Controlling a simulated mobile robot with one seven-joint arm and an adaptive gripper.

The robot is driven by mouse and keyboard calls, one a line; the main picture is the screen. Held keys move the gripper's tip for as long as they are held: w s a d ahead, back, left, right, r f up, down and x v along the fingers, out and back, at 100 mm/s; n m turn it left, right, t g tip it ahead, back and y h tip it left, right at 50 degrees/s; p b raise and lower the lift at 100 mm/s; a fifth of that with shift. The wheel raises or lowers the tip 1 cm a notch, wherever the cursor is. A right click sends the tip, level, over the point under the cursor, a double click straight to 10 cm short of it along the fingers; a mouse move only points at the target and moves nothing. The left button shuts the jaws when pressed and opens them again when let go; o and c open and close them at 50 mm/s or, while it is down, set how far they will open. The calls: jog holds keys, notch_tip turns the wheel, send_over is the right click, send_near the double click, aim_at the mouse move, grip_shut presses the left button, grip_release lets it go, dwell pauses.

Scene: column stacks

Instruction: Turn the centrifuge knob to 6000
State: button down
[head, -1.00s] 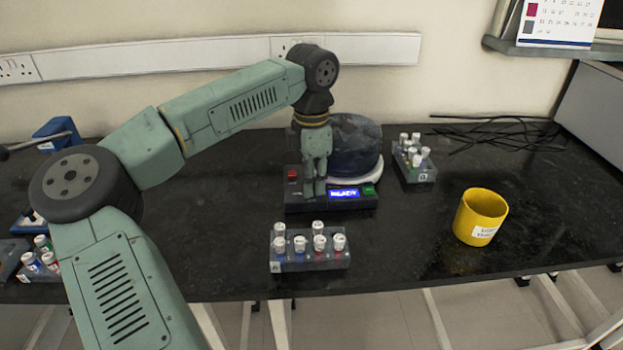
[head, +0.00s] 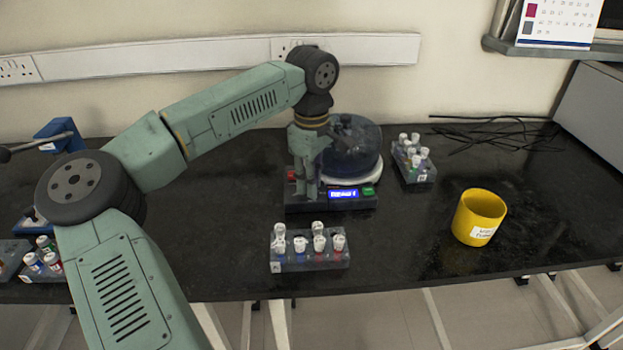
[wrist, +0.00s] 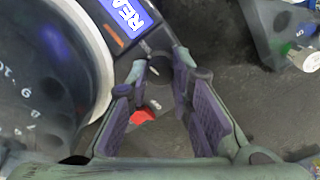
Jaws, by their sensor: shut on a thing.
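In the wrist view the display (wrist: 130,18) is cut off and shows "REA". My gripper (head: 306,192) points down at the panel, left of the display. In the wrist view my gripper (wrist: 160,66) is shut on the dark knob (wrist: 158,68). The knob's pointer and setting cannot be read.
A red button (wrist: 142,116) lies close to my fingers. A tube rack (head: 310,260) stands in front of the centrifuge, and another rack (head: 414,172) stands to its right. Black cables (head: 505,135) lie behind. Bench between rack and mug is clear.

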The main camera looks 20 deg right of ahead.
jog(key=shift+m, duration=0.7)
jog(key=c, duration=1.4)
grip_release()
jog(key=shift+r, duration=0.1)
notch_tip(320, 180, up, 12)
jog(key=shift+f, duration=0.1)
